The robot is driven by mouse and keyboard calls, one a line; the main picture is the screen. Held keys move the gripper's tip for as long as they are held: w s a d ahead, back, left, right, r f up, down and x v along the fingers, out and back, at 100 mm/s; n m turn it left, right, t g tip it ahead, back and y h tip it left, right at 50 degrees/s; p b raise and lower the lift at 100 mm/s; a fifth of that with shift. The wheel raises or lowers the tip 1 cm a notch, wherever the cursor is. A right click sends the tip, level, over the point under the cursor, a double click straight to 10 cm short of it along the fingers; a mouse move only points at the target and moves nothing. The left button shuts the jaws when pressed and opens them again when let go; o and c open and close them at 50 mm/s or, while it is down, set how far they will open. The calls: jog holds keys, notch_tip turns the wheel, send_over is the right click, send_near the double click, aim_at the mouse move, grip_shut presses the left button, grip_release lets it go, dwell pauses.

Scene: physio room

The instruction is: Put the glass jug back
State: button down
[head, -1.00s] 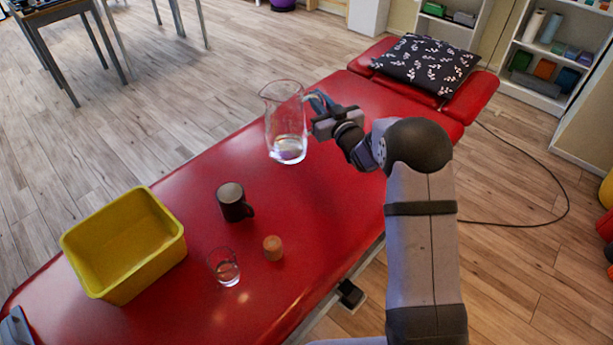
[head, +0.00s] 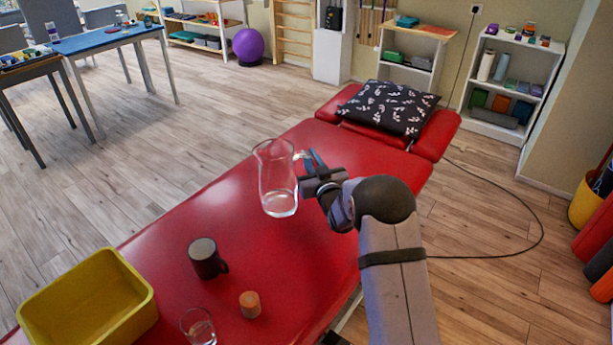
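The clear glass jug (head: 277,180) is upright over the middle of the red treatment couch (head: 330,240), with a little clear liquid or thick glass at its base. My gripper (head: 308,162) is at the right side of the jug, its fingers at the handle, and appears shut on it. The fingertips are partly hidden by my wrist and hard to see through the glass. I cannot tell how far the jug's base is above the couch.
A dark mug (head: 207,259), an orange cylinder (head: 250,304) and a drinking glass (head: 199,327) stand on the near couch. A yellow bin (head: 85,305) is at the near left. A patterned pillow (head: 388,108) lies at the far end. The couch between jug and pillow is clear.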

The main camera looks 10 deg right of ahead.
jog(key=shift+f+p, duration=0.3)
jog(key=shift+f, duration=2.1)
jog(key=c, duration=2.2)
grip_release()
jog(key=shift+f, duration=0.4)
jog(key=o, duration=0.4)
jog(key=shift+o, duration=0.2)
jog(key=shift+s+r, duration=0.1)
jog(key=shift+r, duration=0.1)
jog(key=s+d+b, duration=0.1)
jog(key=s, duration=1)
jog(key=shift+s+d+b, duration=0.35)
jog(key=shift+s+d, duration=0.05)
jog(key=shift+f, duration=0.1)
